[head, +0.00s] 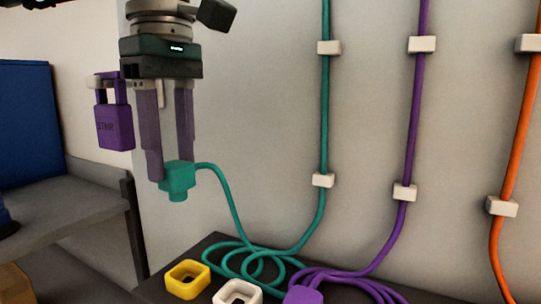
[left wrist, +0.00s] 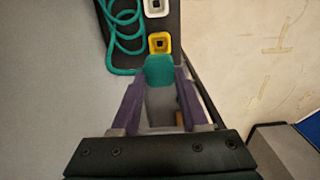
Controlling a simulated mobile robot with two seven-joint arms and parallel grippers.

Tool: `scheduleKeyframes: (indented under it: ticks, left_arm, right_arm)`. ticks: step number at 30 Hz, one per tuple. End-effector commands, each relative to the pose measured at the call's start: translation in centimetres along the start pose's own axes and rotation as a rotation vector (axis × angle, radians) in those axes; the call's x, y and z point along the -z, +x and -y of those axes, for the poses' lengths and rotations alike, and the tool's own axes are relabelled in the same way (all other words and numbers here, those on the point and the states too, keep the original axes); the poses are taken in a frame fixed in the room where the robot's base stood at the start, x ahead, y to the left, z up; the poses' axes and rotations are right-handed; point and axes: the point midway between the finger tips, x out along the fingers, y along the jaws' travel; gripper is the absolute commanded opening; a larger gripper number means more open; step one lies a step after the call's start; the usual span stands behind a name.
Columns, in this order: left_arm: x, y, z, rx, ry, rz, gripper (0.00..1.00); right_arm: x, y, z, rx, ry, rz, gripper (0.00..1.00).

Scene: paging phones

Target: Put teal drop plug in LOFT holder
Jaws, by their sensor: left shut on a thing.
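The teal drop plug (head: 178,180) is held between the fingertips of my left gripper (head: 170,165), with its narrow end down and its teal cable leaving to the right. It also shows in the left wrist view (left wrist: 159,70), between the purple fingers (left wrist: 158,88). The plug is above and left of a dark shelf. I can read no LOFT label in either view, so I cannot tell which holder is LOFT. My right gripper is not in view.
A yellow square holder (head: 187,279) and a white one (head: 238,293) sit on the dark shelf (head: 213,240), near a purple plug (head: 303,294) and coiled cables. A labelled purple block (head: 114,127) hangs left of my gripper. Clips hold teal, purple and orange cables on the wall.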

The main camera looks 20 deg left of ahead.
Motion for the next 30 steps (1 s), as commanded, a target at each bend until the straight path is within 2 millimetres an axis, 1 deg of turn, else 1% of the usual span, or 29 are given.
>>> scheduleKeyframes:
  ticks: [5, 8, 30]
  left_arm:
    - [0.0, 0.0, 0.0, 0.000, 0.000, 0.000, 0.00]
    - [-0.5, 0.1, 0.0, 0.000, 0.003, 0.000, 0.00]
    - [-8.7, 0.1, 0.0, 0.000, 0.004, 0.001, 0.00]
  right_arm:
    - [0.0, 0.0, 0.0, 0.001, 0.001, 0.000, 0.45]
    - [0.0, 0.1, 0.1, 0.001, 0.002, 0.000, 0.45]
    - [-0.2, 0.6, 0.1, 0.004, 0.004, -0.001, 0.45]
